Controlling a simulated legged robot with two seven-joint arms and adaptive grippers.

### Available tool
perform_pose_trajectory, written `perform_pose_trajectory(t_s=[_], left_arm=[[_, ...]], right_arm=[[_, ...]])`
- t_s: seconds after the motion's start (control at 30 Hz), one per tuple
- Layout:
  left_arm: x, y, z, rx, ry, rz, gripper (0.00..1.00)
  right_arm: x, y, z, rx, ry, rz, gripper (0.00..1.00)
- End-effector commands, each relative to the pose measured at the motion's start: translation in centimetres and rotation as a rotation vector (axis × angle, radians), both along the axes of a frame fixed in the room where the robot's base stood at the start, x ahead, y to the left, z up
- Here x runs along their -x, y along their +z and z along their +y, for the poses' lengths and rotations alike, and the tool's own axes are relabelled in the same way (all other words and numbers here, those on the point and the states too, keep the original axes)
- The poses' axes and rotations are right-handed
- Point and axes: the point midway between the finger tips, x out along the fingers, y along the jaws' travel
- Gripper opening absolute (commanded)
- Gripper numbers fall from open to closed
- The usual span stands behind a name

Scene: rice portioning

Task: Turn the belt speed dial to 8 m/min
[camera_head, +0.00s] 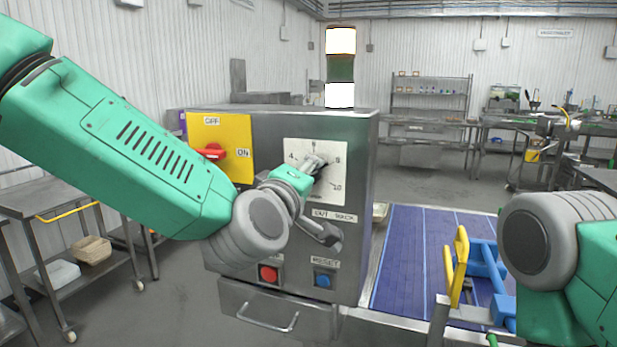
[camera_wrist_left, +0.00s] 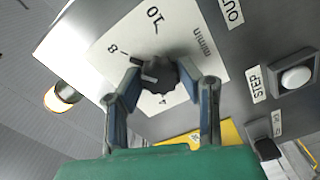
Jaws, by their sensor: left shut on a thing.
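The belt speed dial is a dark round knob (camera_wrist_left: 157,74) on a white scale plate (camera_head: 341,147) of a steel control cabinet. My left gripper (camera_head: 319,164) reaches it from the left. In the left wrist view my left gripper (camera_wrist_left: 155,78) has a finger on each side of the knob and is shut on it. The 10 and 4 also show; the 6 is not clear there. In the head view the gripper hides most of the knob. My right arm shows at the right edge, its gripper out of clear view.
A yellow switch panel (camera_head: 239,164) with a red handle (camera_head: 209,152) is left of the dial. Below are a red button (camera_head: 268,274) and a blue button (camera_head: 324,280).

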Motion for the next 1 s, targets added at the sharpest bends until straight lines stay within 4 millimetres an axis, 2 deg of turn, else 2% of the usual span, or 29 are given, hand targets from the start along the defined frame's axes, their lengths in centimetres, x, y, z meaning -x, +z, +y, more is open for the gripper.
perform_pose_trajectory(t_s=[0.03, 0.7, 0.73, 0.77, 0.8, 1.0], left_arm=[[0.21, -0.68, -0.16, -0.024, -0.006, 0.007, 0.03], [0.25, -0.97, -0.21, -0.08, -0.009, -0.007, 0.03], [0.25, -0.97, -0.21, -0.08, -0.009, -0.007, 0.38], [0.25, -0.97, -0.22, -0.08, -0.009, -0.007, 0.49], [0.24, -0.93, -0.21, -0.079, -0.008, -0.008, 0.52], [0.16, -0.52, -0.11, -0.075, -0.005, -0.016, 0.52]], right_arm=[[0.0, -0.04, 0.0, 0.0, 0.0, 0.0, 0.0], [0.01, -0.07, 0.0, 0.0, 0.0, 0.0, 0.0], [0.01, -0.07, 0.0, 0.0, 0.0, 0.0, 0.0], [0.01, -0.07, 0.0, 0.0, 0.0, 0.0, 0.0], [0.01, -0.07, 0.0, 0.0, 0.0, 0.0, 0.0], [0.01, -0.05, 0.0, 0.0, 0.0, 0.0, 0.0]])
